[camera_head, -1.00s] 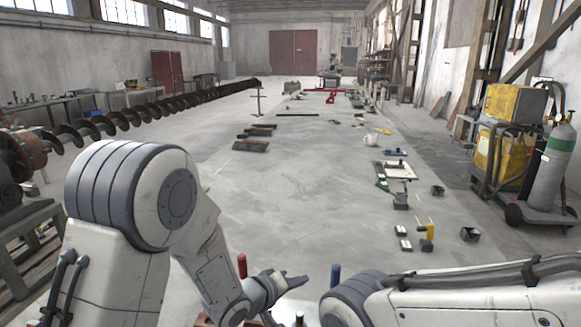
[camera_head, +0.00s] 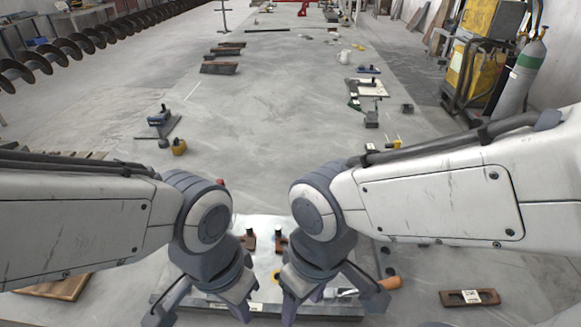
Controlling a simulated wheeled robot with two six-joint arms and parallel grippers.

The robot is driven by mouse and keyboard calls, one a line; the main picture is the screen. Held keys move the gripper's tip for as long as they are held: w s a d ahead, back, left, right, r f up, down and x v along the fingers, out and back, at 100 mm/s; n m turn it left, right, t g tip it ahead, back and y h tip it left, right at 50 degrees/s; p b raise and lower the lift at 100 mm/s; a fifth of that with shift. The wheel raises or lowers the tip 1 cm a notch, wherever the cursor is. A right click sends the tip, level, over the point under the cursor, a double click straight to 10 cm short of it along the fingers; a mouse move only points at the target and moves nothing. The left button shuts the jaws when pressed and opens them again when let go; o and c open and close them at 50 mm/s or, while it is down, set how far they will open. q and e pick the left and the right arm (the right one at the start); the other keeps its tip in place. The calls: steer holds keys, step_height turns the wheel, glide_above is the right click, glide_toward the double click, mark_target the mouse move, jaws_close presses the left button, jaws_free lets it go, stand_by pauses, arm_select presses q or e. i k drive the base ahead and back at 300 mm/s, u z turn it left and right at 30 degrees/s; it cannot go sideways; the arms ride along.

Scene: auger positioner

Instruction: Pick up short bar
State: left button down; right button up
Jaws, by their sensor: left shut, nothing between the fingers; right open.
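I cannot tell for sure which thing is the short bar. A thin dark bar (camera_head: 268,30) lies on the floor far ahead, and several short brown bar-like pieces (camera_head: 220,67) lie left of centre, well beyond my grippers. My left gripper (camera_head: 205,312) points down at the bottom of the head view, left of centre, over the near edge of a pale metal plate (camera_head: 265,222). It is shut and holds nothing. My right gripper (camera_head: 330,305) is close beside it on the right, pointing down over the plate, and open. The lowest fingertips are cut off by the frame.
Small brown clamp-like parts (camera_head: 248,240) stand on the plate between my grippers. An orange handle (camera_head: 390,283) and a slotted brown block (camera_head: 470,297) lie to the right. Blue-black tools (camera_head: 160,118) and a yellow piece (camera_head: 179,146) lie left. The floor ahead is mostly clear.

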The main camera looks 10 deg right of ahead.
mark_target(470, 298)
steer(key=z, duration=3.4)
steer(key=i, duration=1)
steer(key=u, duration=3.1)
